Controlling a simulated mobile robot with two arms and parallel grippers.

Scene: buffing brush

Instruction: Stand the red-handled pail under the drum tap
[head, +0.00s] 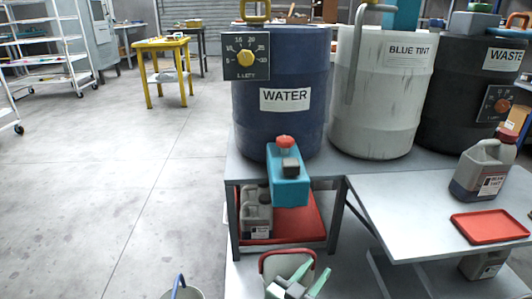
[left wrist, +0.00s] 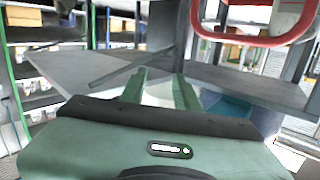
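The red-handled pail (head: 272,266) is pale and stands low at the bottom centre of the head view, its red handle raised along the far rim. My left gripper (head: 302,280) has green fingers spread apart in front of the pail, hiding part of it. In the left wrist view the gripper (left wrist: 160,75) is also open, with a pale surface between the fingers that I cannot identify. A teal fixture with a red knob (head: 287,175), apparently the drum tap, juts over the bench edge in front of the blue WATER drum (head: 285,125). My right gripper is not in view.
A blue-handled pail (head: 190,293) is at the bottom edge, left. A red tray (head: 285,230) with grey jugs (head: 257,212) is on the shelf below the tap. BLUE TINT (head: 380,110) and WASTE (head: 460,100) drums stand right.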

